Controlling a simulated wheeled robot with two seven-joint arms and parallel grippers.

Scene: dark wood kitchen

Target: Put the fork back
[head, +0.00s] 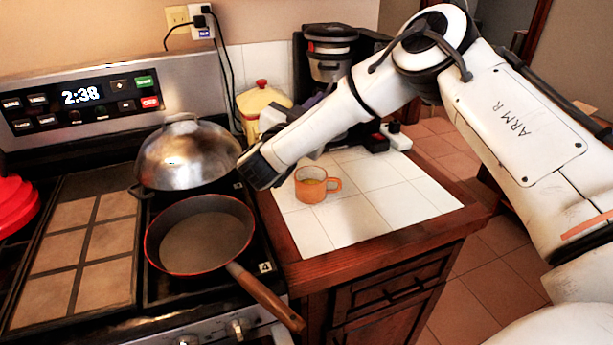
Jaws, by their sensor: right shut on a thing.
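My right arm comes in from the right, and its gripper (262,168) is low over the gap between the stove and the tiled counter. It is between the lidded pot and the orange mug. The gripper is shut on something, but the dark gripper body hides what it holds. No fork can be made out anywhere in the head view. A wooden cabinet with a drawer front (390,288) stands below the counter, and the drawer looks closed. My left gripper is not in view.
An orange mug (311,187) stands on the white tiled counter (375,205). A metal lidded pot (187,155) and a wooden-handled pan (205,240) stand on the stove. A coffee machine (329,52) and a yellow jar (262,104) stand at the back. The counter's right front is clear.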

